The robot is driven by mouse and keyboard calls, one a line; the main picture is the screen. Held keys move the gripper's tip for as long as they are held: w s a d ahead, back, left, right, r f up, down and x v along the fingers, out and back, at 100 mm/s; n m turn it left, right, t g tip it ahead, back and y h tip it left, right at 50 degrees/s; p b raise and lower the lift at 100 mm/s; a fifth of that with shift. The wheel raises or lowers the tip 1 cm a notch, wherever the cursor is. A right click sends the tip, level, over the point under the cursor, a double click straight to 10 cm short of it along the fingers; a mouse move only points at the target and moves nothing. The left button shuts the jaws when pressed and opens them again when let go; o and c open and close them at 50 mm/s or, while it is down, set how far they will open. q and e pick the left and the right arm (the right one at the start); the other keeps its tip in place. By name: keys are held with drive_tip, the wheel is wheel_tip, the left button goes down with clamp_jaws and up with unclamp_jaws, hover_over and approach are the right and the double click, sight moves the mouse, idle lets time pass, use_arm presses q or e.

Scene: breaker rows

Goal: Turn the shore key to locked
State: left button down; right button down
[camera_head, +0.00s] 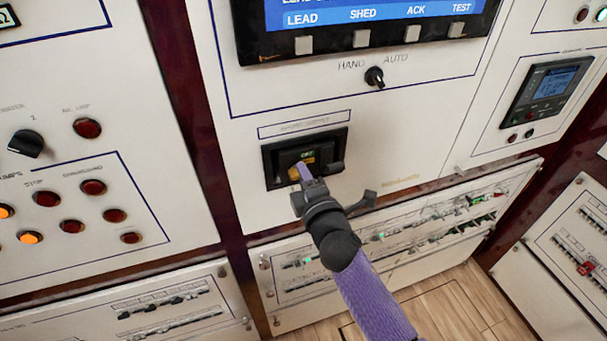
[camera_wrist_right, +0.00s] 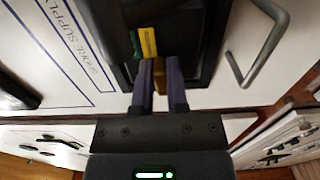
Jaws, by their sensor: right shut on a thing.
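The shore supply switch (camera_head: 276,165) is a black recessed unit in the white panel under a small label plate, and it also shows in the wrist view (camera_wrist_right: 190,30). My right gripper (camera_head: 301,172) reaches into it from below. A yellow piece (camera_wrist_right: 148,42) and a green mark show just past the fingertips. I cannot tell the key's exact angle. My left gripper is not in view.
A grey bar handle (camera_wrist_right: 262,50) stands out to the right of the fingers in the wrist view. A HAND/AUTO knob (camera_head: 374,77) and a screen unit (camera_head: 365,40) are above. Breaker rows (camera_head: 400,235) lie below. Lamps and a knob (camera_head: 26,143) are at left.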

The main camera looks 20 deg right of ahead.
drive_tip(key=shift+f+m, duration=0.1)
drive_tip(key=shift+m, duration=0.2)
idle(0.4)
drive_tip(key=c, duration=0.6)
unclamp_jaws()
drive_tip(key=shift+c, duration=0.2)
drive_tip(key=s, duration=1)
drive_tip(key=shift+d, duration=0.2)
